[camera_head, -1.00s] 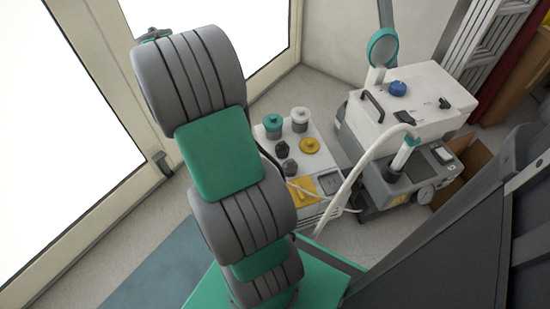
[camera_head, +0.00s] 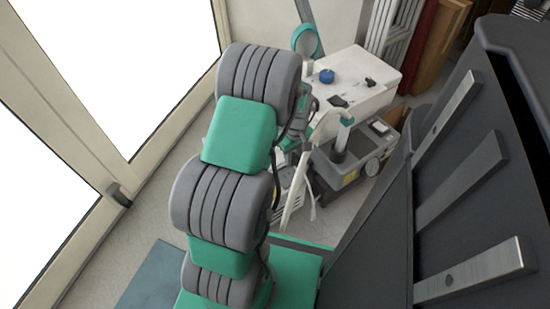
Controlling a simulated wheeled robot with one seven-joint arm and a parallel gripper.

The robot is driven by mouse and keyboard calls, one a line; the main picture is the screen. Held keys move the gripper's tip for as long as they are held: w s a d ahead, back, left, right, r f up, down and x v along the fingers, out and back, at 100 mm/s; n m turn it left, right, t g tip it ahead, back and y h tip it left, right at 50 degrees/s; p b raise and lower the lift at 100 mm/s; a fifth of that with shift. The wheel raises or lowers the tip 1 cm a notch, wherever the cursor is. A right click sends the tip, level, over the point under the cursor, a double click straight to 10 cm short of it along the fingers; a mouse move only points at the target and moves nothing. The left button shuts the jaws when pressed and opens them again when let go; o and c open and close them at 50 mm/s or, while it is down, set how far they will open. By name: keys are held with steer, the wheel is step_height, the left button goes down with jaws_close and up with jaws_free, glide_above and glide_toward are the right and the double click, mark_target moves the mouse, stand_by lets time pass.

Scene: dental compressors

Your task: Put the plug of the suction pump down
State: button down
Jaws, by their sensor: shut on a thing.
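My grey and green arm (camera_head: 219,205) fills the middle of the head view. Its end is mostly hidden behind its own links. Dark and green parts (camera_head: 292,132) show just right of the upper arm, in front of the white machine, and may be my wrist. I cannot make out the gripper's fingertips. The plug cannot be made out. A white machine with a blue knob (camera_head: 327,76) stands on a grey wheeled base (camera_head: 347,165) behind the arm. I cannot tell which unit is the suction pump. A pale hose or cord (camera_head: 293,196) runs down beside the arm.
A low white unit (camera_head: 286,183) is mostly hidden behind my arm. Glass doors (camera_head: 105,110) with a dark handle stand at the left. Bare floor (camera_head: 120,235) lies between them and my arm. Red and brown boards (camera_head: 437,45) lean at the back right.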

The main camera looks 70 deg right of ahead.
steer(key=w+d+f+b, duration=0.1)
steer(key=w+d+f, duration=0.1)
steer(key=w+f, duration=0.1)
steer(key=w+d+f+b, duration=0.2)
steer(key=w+d+f, duration=0.1)
steer(key=f, duration=0.1)
steer(key=w+d+f+b, duration=0.2)
steer(key=w+d+f, duration=0.1)
steer(key=shift+w+d+f, duration=0.25)
steer(key=shift+w, duration=0.05)
step_height(320, 180, down, 3)
steer(key=shift+w+r+b, duration=0.1)
steer(key=shift+r+b, duration=0.1)
steer(key=shift+b, duration=0.75)
steer(key=shift+r, duration=0.15)
steer(key=shift+a, duration=0.1)
steer(key=shift+f, duration=0.25)
steer(key=shift+f+b, duration=0.3)
steer(key=shift+f, duration=0.1)
steer(key=c, duration=1)
jaws_free()
